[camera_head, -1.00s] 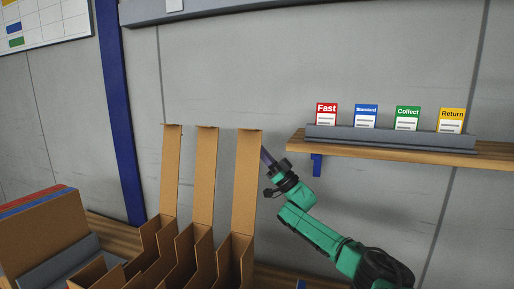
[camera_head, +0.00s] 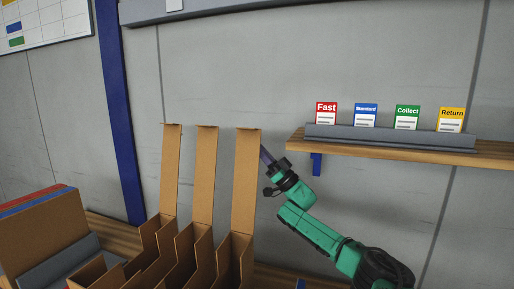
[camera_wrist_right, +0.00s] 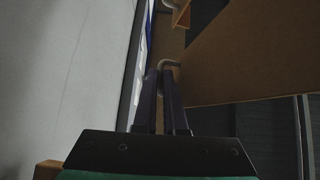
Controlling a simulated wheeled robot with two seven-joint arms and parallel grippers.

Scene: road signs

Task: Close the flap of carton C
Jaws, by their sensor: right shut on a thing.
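Three tall brown cartons stand side by side at the lower middle of the head view, each with its long flap raised upright. No letters show on them; I take the right-hand one (camera_head: 235,262) as carton C. Its flap (camera_head: 245,180) stands up, with a short lip at the top. My right gripper (camera_head: 265,155) is at the right edge of this flap, near its top. In the right wrist view the flap (camera_wrist_right: 255,55) fills the upper right, and my nearly closed fingers (camera_wrist_right: 166,75) are at its edge. The contact itself is partly hidden. My left gripper is out of view.
The other two raised flaps (camera_head: 205,175) (camera_head: 171,170) stand to the left. A wooden wall shelf (camera_head: 400,148) with several coloured cards in a grey holder (camera_head: 390,135) is right of my gripper. A box-like brown panel (camera_head: 45,235) stands at lower left.

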